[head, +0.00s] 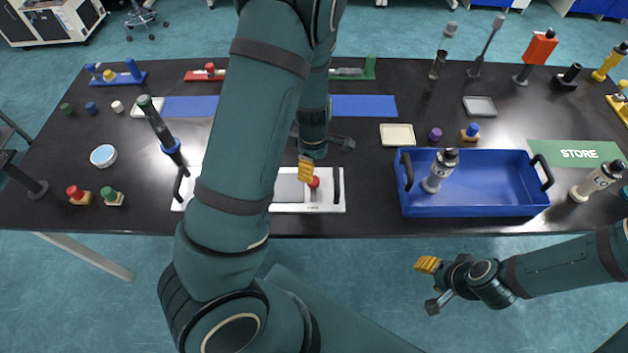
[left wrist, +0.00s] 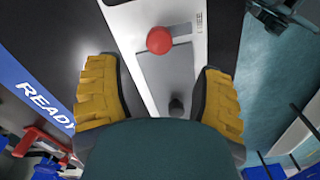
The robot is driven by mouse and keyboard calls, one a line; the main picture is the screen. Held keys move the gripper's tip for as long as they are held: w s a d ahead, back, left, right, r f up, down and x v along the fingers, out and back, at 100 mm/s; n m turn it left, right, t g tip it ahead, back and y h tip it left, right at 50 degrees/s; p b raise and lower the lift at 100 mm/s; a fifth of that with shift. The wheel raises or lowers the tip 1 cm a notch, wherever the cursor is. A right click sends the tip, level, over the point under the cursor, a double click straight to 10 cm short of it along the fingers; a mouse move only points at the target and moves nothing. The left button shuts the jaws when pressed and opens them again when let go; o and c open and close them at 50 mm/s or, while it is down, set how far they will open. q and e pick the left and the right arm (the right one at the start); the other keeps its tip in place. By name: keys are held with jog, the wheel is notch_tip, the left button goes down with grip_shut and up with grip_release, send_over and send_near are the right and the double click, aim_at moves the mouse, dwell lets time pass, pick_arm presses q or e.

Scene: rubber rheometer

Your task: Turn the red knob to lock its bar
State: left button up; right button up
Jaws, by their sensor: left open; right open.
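The red knob (head: 315,182) sits on the white plate (head: 335,205) with a grey inset near the table's front edge. In the left wrist view, the red knob (left wrist: 160,40) stands on a pale bar across the plate, beside small lettering too blurred to read surely. My left gripper (head: 307,170) is close to the knob from above in the head view, its far finger hidden. In the left wrist view my left gripper (left wrist: 160,100) is open and empty, and the knob lies beyond its fingers. My right gripper (head: 431,284) is open and empty in front of the table.
My left arm covers part of the plate and a blue mat (head: 362,105). A blue tray (head: 475,208) holding a bottle (head: 438,172) stands right of the plate. A green STORE mat (head: 577,153) lies farther right. Small red and green-topped blocks (head: 78,196) stand at the left.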

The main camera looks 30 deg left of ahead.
aim_at(313, 183)
pick_arm(q)
notch_tip(313, 183, down, 8)
jog(key=shift+f+b, duration=0.1)
jog(key=shift+b, duration=0.6)
grip_shut()
